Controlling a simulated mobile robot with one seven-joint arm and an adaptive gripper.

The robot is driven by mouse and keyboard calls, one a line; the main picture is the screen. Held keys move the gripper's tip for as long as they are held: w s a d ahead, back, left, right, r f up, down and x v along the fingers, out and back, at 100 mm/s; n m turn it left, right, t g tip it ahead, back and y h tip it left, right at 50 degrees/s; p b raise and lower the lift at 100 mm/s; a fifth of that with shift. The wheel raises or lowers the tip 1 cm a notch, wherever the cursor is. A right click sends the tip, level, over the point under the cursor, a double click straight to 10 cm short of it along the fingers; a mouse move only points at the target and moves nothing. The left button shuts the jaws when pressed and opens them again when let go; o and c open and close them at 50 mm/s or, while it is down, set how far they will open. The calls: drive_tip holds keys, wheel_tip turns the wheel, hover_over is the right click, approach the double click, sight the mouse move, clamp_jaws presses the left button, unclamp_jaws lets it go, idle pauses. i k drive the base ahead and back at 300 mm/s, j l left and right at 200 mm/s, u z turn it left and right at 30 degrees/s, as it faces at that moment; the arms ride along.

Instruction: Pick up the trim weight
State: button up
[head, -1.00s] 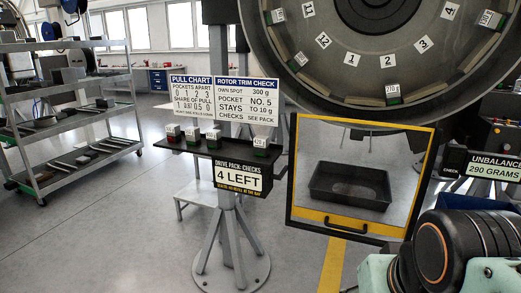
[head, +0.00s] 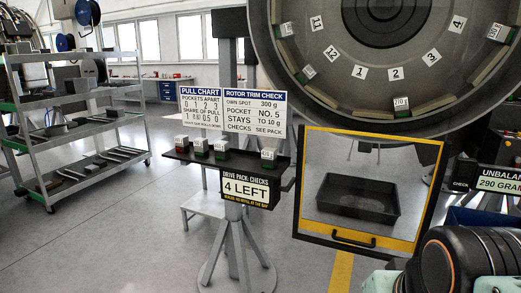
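Several small trim weights stand in a row on a dark shelf (head: 228,166). A red-based one (head: 181,143) is at the left end. Two green-based ones (head: 201,148) (head: 221,150) are close beside it, and another green-based one (head: 268,158) stands apart at the right. Their labels are too small to read. More green weights sit around the inner rim of the big grey rotor (head: 380,85), including one marked 210 g (head: 401,105) at the bottom. My gripper is not in view; only dark and pale-green arm parts show at the lower right.
A yellow-and-black framed panel (head: 360,241) shows a black tray (head: 356,200) beneath the rotor. Signs (head: 255,113) rise behind the shelf; a "4 LEFT" sign (head: 244,189) hangs below. A grey cart (head: 70,128) stands left. The floor between cart and stand is clear.

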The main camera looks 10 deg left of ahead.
sight(181, 145)
drive_tip(key=i+j+u, duration=0.1)
drive_tip(key=u, duration=0.35)
drive_tip(key=i+u, duration=0.2)
drive_tip(key=u, duration=0.25)
drive_tip(key=i+u, duration=0.2)
drive_tip(key=u, duration=0.25)
drive_tip(key=i+l+u, duration=0.2)
drive_tip(key=i, duration=0.2)
drive_tip(key=i+l+u, duration=0.2)
drive_tip(key=i, duration=0.2)
drive_tip(key=i+l, duration=0.5)
drive_tip(key=i+j+u, duration=0.05)
